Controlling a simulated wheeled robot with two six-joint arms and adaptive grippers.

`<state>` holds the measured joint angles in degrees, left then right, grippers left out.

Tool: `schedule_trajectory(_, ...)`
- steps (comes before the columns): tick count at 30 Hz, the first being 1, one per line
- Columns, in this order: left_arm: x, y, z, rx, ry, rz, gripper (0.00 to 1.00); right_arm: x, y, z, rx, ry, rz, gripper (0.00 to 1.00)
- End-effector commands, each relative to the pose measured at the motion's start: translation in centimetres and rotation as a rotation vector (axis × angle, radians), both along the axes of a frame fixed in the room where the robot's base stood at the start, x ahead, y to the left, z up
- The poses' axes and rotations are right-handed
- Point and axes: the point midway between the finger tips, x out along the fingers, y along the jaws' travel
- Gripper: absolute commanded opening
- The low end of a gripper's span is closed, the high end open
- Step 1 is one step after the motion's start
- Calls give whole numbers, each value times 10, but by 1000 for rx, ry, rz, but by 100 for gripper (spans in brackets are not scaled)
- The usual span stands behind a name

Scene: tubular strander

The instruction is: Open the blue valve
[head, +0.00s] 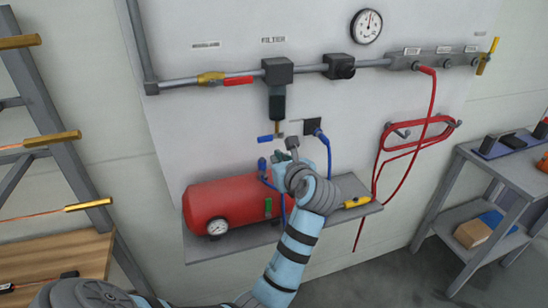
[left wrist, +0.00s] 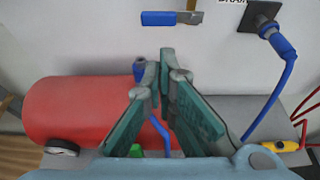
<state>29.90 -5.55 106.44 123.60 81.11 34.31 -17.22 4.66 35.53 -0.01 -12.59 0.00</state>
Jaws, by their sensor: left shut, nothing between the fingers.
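The blue valve handle (head: 265,139) sits below the dark filter (head: 277,95) on the wall panel. In the left wrist view the blue handle (left wrist: 158,18) lies roughly horizontal, with a grey lever part and brass stem at its right end. My left gripper (head: 286,146) is just right of and below the handle in the head view. In the left wrist view my left gripper (left wrist: 165,55) is shut and empty, its fingertips close together below the handle, with a visible gap in the picture. Contact with the valve does not show. My right gripper is not in view.
A red tank (head: 225,203) stands on a grey shelf (head: 210,248) below. A blue hose with a plug (head: 313,129) hangs right of the valve. A yellow valve with red handle (head: 225,79) is on the pipe above. Red hose (head: 405,145) hangs on hooks to the right.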

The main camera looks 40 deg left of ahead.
Motion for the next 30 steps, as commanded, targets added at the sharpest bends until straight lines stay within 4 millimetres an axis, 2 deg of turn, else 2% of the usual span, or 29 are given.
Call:
schedule_trajectory(6,23,35,-13,7,5,2,0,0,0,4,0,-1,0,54)
schedule_trajectory(12,39,57,-23,6,4,2,0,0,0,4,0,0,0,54)
schedule_trajectory(18,43,64,-27,5,4,2,0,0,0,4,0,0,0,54)
schedule_trajectory(30,45,59,-26,11,14,-5,0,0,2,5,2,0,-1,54)
